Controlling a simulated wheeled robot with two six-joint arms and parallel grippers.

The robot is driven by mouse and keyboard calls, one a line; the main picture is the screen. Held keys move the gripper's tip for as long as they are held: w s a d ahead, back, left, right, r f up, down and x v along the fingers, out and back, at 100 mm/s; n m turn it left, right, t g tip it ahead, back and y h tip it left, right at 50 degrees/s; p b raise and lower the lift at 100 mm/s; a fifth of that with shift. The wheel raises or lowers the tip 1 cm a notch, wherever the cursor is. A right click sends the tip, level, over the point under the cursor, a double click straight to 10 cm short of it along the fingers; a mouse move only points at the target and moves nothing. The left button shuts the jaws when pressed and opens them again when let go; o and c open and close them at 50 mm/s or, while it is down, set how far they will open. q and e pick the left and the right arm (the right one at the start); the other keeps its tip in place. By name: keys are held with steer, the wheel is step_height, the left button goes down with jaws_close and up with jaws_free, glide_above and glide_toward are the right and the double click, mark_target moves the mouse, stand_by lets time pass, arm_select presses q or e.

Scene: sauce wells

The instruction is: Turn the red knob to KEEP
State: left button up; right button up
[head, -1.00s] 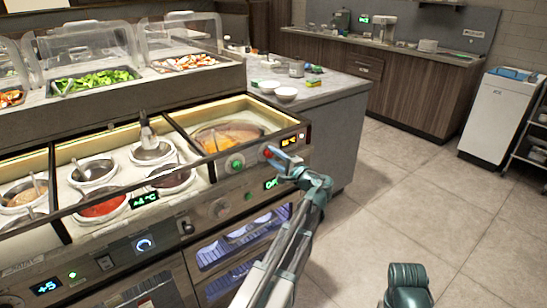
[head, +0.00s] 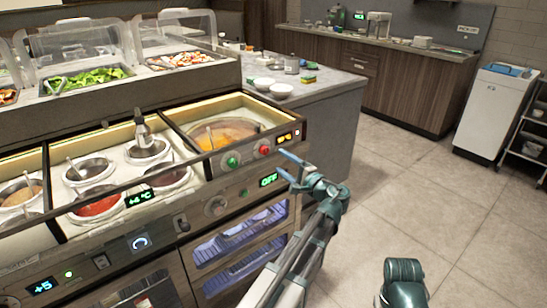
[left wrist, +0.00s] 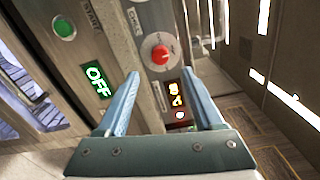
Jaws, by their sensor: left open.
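The red knob (head: 265,149) sits on the front panel of the sauce counter, at the right end. It also shows in the left wrist view (left wrist: 160,54), with small panel markings around it too small to read surely. My left gripper (head: 287,164) is open and empty, to the right of the knob in the head view and apart from it. In the left wrist view its two blue fingers (left wrist: 163,78) point toward the panel, with the knob beyond and between their tips.
A green button (head: 233,161) is left of the knob. A green display (head: 268,180) reads OFF, and an orange display (head: 284,138) is beside the knob. A soup well (head: 229,135) lies behind the panel. The floor (head: 440,200) to the right is clear.

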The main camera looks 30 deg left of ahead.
arm_select(q)
steer(key=v, duration=0.6)
steer(key=shift+s+d, duration=0.1)
steer(key=shift+d, duration=0.1)
steer(key=s+d+r+n+g+h+p, duration=0.1)
steer(key=s+d+r+g+h+p, duration=0.1)
steer(key=s+d+h+p, duration=0.5)
steer(key=s+d+r+n+g+h+p, duration=0.1)
steer(key=s+d+g+h+p, duration=0.4)
steer(key=s+d+p, duration=1)
steer(key=d+r+h+p, duration=0.1)
steer(key=h+p, duration=0.2)
steer(key=p, duration=0.1)
steer(key=shift+d+n, duration=0.3)
steer(key=shift+d, duration=0.05)
